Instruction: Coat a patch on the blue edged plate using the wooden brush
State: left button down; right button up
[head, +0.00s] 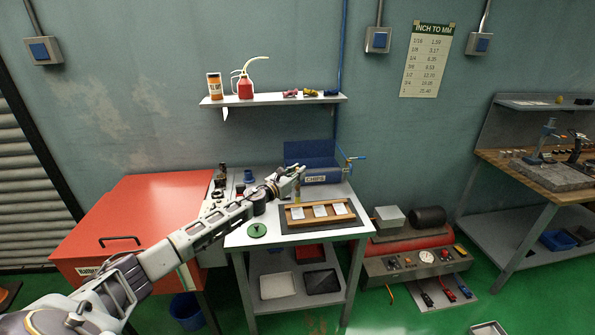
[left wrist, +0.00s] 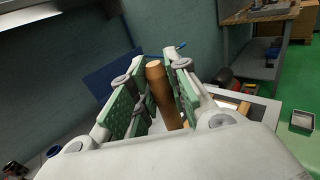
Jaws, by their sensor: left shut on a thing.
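My left gripper (head: 289,178) reaches in from the left above the cart top. In the left wrist view its green-padded fingers (left wrist: 157,100) are shut on the wooden brush (left wrist: 160,92), whose round brown handle stands between them. The brush's lower end is hidden in that view. A wooden tray (head: 318,222) on a dark mat lies just below and to the right of the gripper. It holds three pale plates (head: 320,211) in a row. The edge colours are too small to tell, so I cannot pick out the blue edged plate. My right gripper is not in view.
A blue bin marked CHIPS (head: 318,178) stands behind the tray. A green round lid (head: 257,230) lies at the cart's front left. A red cabinet (head: 120,220) is on the left. A shelf (head: 272,99) with an oil can (head: 245,87) hangs above.

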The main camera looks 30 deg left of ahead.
pick_arm(q)
jog(key=shift+s+d+f+m+h, duration=0.1)
jog(key=shift+s+d+m+h, duration=0.1)
jog(key=shift+d+m+h, duration=0.35)
jog(key=shift+d, duration=0.2)
